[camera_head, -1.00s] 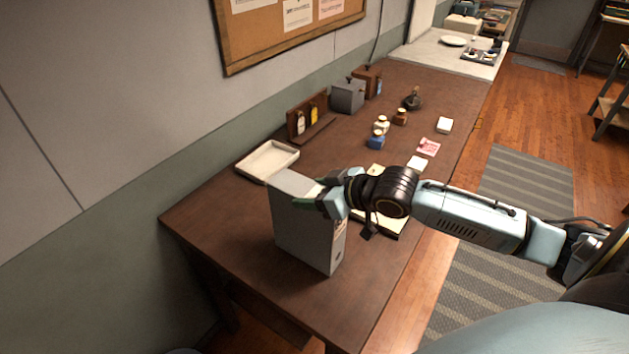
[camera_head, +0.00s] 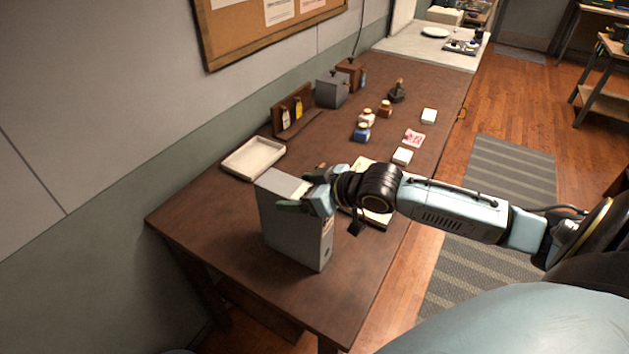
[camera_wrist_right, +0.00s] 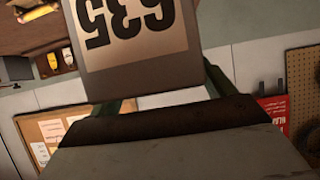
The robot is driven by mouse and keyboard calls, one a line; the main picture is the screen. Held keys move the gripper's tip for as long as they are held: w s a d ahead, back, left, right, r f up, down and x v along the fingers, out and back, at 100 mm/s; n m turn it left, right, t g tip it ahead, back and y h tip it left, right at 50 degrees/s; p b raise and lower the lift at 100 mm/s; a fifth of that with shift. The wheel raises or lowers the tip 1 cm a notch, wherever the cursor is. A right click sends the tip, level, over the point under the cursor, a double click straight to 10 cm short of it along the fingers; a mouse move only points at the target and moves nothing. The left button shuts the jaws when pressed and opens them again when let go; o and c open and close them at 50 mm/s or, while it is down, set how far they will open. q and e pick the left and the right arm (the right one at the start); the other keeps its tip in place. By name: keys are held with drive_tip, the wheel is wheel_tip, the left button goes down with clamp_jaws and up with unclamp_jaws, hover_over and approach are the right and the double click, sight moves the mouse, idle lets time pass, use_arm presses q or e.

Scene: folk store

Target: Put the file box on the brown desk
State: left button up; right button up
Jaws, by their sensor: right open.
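The grey file box (camera_head: 290,235) stands upright on the near part of the brown desk (camera_head: 205,225). My right gripper (camera_head: 303,191) is at the top of the box, on its labelled end, with the fingers open on either side of it. In the right wrist view the box (camera_wrist_right: 140,75) shows its pale label with an upside-down "635", between the two green fingers (camera_wrist_right: 160,98). Whether either finger touches the box cannot be told. My left gripper is not in view.
A cream tray (camera_head: 254,158) lies behind the box, by the wall. A notebook (camera_head: 375,215) lies partly under my right arm. Small bottles (camera_head: 362,132), a grey box (camera_head: 332,89) and a white block (camera_head: 402,156) stand further along. The desk's front left corner is clear.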

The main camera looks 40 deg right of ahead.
drive_tip(key=p+v, duration=0.1)
drive_tip(key=v, duration=1.1)
drive_tip(key=shift+p, duration=0.3)
